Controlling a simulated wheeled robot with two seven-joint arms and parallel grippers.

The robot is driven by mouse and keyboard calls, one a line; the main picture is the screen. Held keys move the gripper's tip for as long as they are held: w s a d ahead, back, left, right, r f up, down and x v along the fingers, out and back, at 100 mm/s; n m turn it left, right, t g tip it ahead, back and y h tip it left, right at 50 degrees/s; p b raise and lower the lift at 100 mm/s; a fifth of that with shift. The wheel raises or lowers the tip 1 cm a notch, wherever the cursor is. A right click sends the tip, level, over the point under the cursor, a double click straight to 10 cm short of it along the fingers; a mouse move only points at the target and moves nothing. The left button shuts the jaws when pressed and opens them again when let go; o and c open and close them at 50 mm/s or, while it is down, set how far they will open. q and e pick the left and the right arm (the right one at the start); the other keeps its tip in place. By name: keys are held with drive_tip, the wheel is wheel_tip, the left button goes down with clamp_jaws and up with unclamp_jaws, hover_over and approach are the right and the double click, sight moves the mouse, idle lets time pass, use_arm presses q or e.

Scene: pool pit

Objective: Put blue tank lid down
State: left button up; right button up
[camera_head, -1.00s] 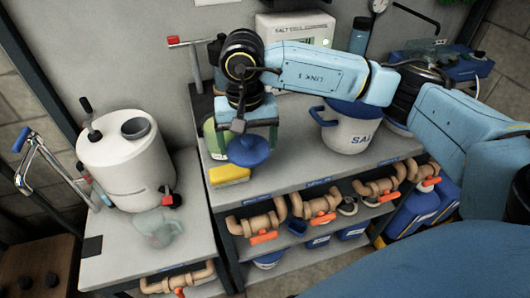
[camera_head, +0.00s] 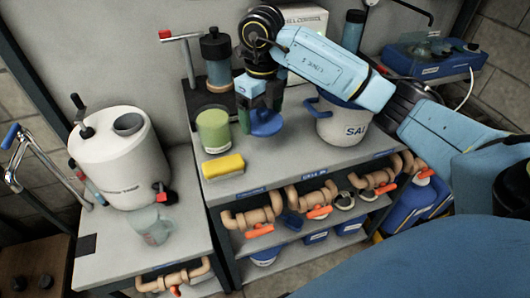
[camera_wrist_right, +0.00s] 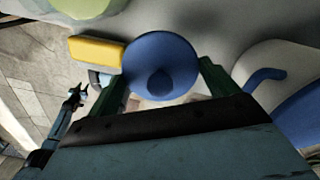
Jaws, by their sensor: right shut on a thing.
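The blue tank lid (camera_head: 266,124) is a round disc with a small knob. My right gripper (camera_head: 263,104) is shut on it from above, over the grey bench. In the right wrist view the lid (camera_wrist_right: 150,50) lies between the two green fingers of the gripper (camera_wrist_right: 162,84), its knob facing the camera. A dark shadow lies on the bench beyond it; the lid looks slightly above the bench, with no clear contact. My left gripper is not in the head view; a small dark forked shape at the left of the wrist view may be it.
A yellow sponge (camera_head: 223,167) and a green container (camera_head: 213,130) stand left of the lid. A white salt bucket (camera_head: 342,120) stands close on the right. The white tank (camera_head: 118,158) and a clear jug (camera_head: 152,226) are on the left bench. Bare bench lies in front of the lid.

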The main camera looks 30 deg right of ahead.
sight(265, 152)
drive_tip(key=shift+d+f+m, duration=0.15)
drive_tip(key=shift+d+m, duration=0.2)
drive_tip(key=shift+m, duration=0.75)
drive_tip(key=shift+f, duration=0.4)
drive_tip(key=shift+m, duration=0.3)
wheel_tip(265, 152, down, 9)
drive_tip(key=shift+f+b, duration=0.15)
drive_tip(key=shift+b, duration=0.35)
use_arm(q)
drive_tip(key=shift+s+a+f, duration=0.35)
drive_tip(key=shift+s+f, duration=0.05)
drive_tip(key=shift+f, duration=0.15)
use_arm(e)
drive_tip(key=o, duration=0.7)
drive_tip(key=shift+f, duration=0.1)
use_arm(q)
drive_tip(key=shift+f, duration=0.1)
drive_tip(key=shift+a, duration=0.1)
